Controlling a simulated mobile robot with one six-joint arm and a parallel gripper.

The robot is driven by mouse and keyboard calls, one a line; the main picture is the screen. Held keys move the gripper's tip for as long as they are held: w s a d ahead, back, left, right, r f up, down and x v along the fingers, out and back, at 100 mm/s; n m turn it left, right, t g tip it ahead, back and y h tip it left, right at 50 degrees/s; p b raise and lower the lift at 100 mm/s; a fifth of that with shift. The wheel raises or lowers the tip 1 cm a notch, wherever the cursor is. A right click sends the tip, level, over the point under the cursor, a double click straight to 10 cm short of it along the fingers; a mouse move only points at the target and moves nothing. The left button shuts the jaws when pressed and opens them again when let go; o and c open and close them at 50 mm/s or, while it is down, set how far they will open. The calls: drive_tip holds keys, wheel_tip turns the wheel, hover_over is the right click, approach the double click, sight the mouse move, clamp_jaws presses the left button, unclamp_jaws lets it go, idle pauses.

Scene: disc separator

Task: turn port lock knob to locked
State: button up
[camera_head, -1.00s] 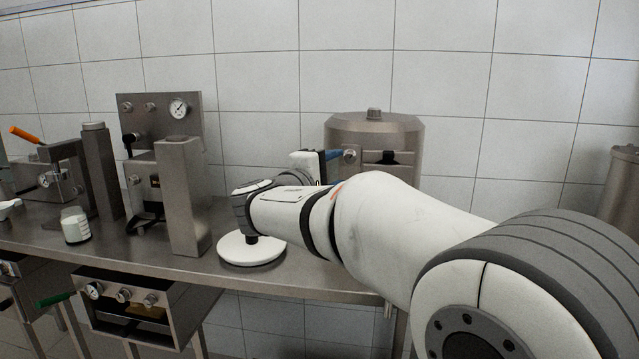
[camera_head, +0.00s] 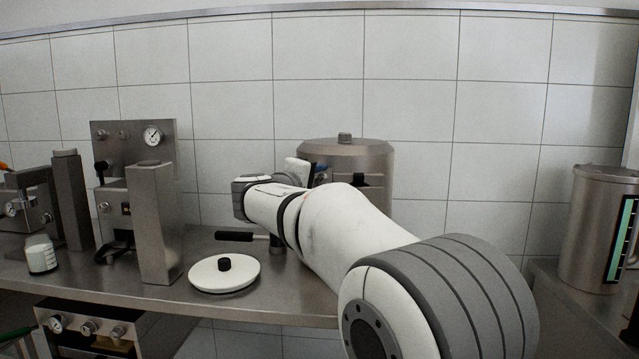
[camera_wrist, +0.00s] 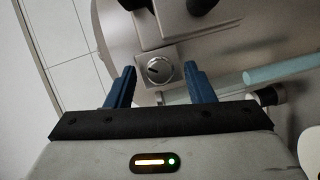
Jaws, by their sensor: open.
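The knob (camera_wrist: 159,70) is a round silver dial with a dark pointer mark, set on a square metal plate. In the wrist view it sits just beyond and between the two blue fingertips of my gripper (camera_wrist: 160,73), with clear space on both sides. The pointer lies slanted, nearly sideways. The knob is on the front of the steel separator drum (camera_head: 347,152), which stands at the back of the bench. My gripper (camera_head: 322,171) is open at the drum's front left in the head view. The knob itself cannot be made out there.
A pale blue tube (camera_wrist: 284,68) runs at the right in the wrist view. A white round lid (camera_head: 215,274) and a black handle (camera_head: 234,237) are on the bench near my arm. A steel canister (camera_head: 598,225) stands far right.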

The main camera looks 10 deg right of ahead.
drive_tip(key=c, duration=0.9)
drive_tip(key=shift+s+d, duration=0.1)
drive_tip(key=shift+d, duration=0.3)
drive_tip(key=shift+c, duration=0.4)
drive_tip(key=shift+a, duration=0.25)
drive_tip(key=n+b, duration=0.2)
drive_tip(key=n+t+b, duration=0.1)
drive_tip(key=n+b, duration=0.1)
drive_tip(key=f+n+t+h+b, duration=0.1)
drive_tip(key=n, duration=0.2)
drive_tip(key=shift+a+b, duration=0.15)
drive_tip(key=shift+b, duration=0.25)
drive_tip(key=o, duration=0.7)
drive_tip(key=shift+a+t, duration=0.1)
drive_tip(key=shift+t, duration=0.2)
drive_tip(key=shift+o, duration=1.4)
drive_tip(key=shift+r, duration=0.1)
